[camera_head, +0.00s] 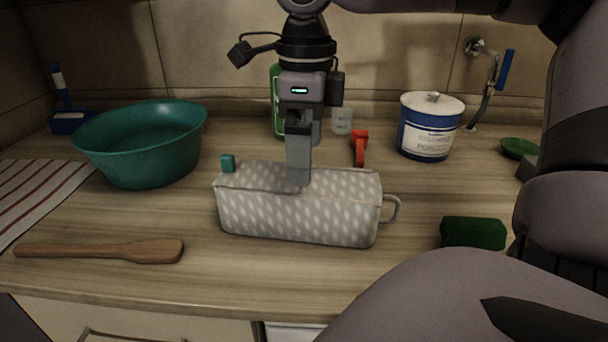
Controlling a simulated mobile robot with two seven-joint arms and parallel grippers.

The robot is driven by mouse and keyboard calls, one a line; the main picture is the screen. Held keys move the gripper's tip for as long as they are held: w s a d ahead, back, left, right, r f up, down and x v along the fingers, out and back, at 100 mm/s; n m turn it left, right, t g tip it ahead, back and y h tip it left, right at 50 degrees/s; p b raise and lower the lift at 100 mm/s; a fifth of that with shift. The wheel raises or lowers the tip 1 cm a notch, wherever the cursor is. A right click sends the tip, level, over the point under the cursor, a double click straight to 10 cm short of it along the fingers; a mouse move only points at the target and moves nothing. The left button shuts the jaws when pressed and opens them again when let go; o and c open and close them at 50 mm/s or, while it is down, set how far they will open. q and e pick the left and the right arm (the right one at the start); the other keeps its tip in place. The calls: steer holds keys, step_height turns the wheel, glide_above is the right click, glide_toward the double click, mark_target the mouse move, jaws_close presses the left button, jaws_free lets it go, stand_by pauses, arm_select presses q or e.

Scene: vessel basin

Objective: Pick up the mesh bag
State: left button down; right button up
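The mesh bag (297,217) is a grey box-shaped bag with a pale fleck pattern and a loop handle at its right end. It lies lengthwise on the wooden counter in the middle of the head view. My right gripper (299,182) points straight down over the middle of the bag. Its near fingertip overlaps the bag's top face in the picture. The far finger is mostly hidden behind the near one, so I cannot tell the gap or whether they grip the bag. My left gripper is not in view.
A teal basin (145,150) stands left, with a wooden spatula (100,250) in front. A small teal block (228,163), green bottle (276,100) and red item (360,148) are near the bag. A blue-white tub (428,130) and dark green roll (473,233) are right.

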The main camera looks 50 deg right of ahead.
mark_target(310, 204)
step_height(310, 204, down, 5)
steer(key=shift+w+f, duration=0.1)
steer(key=shift+w, duration=0.05)
steer(key=c, duration=1.1)
steer(key=shift+c, duration=0.2)
steer(key=shift+r, duration=0.2)
